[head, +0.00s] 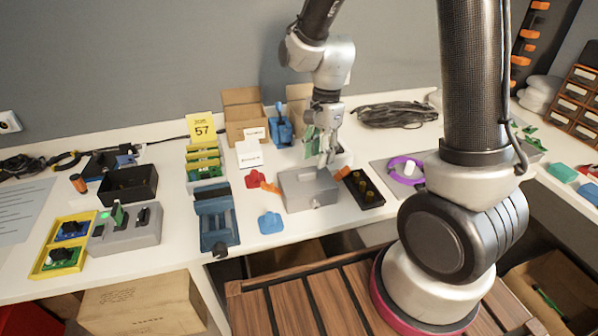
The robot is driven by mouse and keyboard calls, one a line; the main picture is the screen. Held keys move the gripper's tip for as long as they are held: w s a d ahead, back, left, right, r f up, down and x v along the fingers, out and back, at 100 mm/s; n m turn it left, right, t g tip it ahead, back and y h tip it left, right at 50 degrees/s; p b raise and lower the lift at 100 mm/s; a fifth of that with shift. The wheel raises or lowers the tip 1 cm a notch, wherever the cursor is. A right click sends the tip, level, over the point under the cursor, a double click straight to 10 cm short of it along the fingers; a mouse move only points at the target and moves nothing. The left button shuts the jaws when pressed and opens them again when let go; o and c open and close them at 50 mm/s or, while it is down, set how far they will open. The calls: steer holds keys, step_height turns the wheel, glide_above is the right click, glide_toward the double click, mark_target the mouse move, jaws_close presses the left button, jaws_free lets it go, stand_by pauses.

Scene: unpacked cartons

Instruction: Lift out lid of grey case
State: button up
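The grey case (312,192) sits on the white workbench, near its front edge in the middle of the head view. Its top looks closed and flat, and I cannot make out a seam between lid and body. My gripper (325,160) points down just above the rear right part of the case. Whether its fingertips touch the top is not clear. The fingers are small and overlap, so their opening does not show. A green piece (310,138) appears beside the fingers; I cannot tell whether it is held or behind them.
An orange-handled tool (264,182) lies left of the case, and a black tray (361,190) stands close on its right. A blue block (270,222) lies at front left. A blue holder (216,222) stands farther left. Cardboard boxes (243,107) stand behind.

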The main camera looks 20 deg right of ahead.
mark_target(308, 173)
steer(key=shift+w+a+r+m+t, duration=0.15)
steer(key=shift+w+m, duration=0.3)
steer(key=shift+m, duration=0.1)
steer(key=shift+w+a+r+m+t, duration=0.1)
steer(key=shift+w+a+m+t, duration=0.05)
steer(key=shift+w+m, duration=0.5)
steer(key=shift+m, duration=1)
steer(key=shift+a+f, duration=0.1)
steer(key=shift+f, duration=0.2)
steer(key=f, duration=0.4)
steer(key=a+f, duration=0.1)
steer(key=f, duration=0.2)
steer(key=shift+w+a+f, duration=0.1)
steer(key=shift+w, duration=0.05)
jaws_close()
